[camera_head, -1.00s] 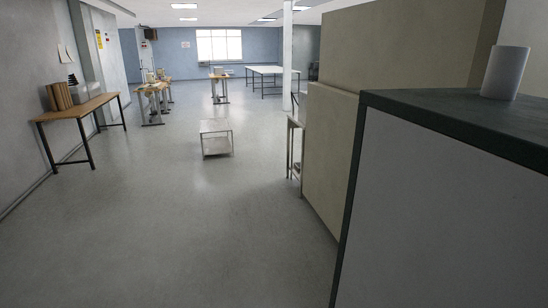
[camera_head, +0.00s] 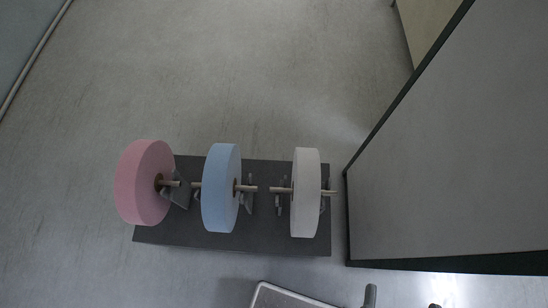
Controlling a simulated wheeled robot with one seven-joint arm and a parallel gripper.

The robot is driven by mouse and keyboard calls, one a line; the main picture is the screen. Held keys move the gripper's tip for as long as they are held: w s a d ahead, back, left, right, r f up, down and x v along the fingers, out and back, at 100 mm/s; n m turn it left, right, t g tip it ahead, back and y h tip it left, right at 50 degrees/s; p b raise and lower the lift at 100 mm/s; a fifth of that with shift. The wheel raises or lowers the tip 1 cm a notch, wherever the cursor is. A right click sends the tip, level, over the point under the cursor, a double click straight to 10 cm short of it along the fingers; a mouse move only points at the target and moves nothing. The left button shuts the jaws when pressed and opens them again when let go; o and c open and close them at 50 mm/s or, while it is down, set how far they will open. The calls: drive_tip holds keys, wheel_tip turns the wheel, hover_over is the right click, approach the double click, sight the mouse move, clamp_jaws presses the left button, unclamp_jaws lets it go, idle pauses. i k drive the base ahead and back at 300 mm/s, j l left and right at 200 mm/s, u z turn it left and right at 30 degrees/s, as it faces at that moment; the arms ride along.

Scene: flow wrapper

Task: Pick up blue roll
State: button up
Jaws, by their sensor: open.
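The blue roll (camera_head: 221,188) is a light blue disc standing upright on edge. It sits on a thin horizontal rod above a dark grey base (camera_head: 262,243), in the middle of a row of three rolls. A pink roll (camera_head: 143,182) is to its left and a white roll (camera_head: 305,192) to its right, each on a rod. There are gaps between the rolls.
A tall grey cabinet (camera_head: 450,150) with dark edges stands close to the right end of the base. Grey floor (camera_head: 220,80) beyond the rolls is clear. A grey panel with a pale rim (camera_head: 285,298) shows at the bottom edge, with small dark parts beside it that I cannot identify.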

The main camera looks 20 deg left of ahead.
sight(221, 187)
drive_tip(key=k+j+u, duration=0.15)
drive_tip(key=j, duration=0.25)
drive_tip(key=j+u, duration=0.2)
drive_tip(key=j, duration=0.25)
drive_tip(key=k+j+u, duration=0.15)
drive_tip(key=j, duration=0.25)
drive_tip(key=u, duration=0.55)
drive_tip(key=k+j, duration=0.05)
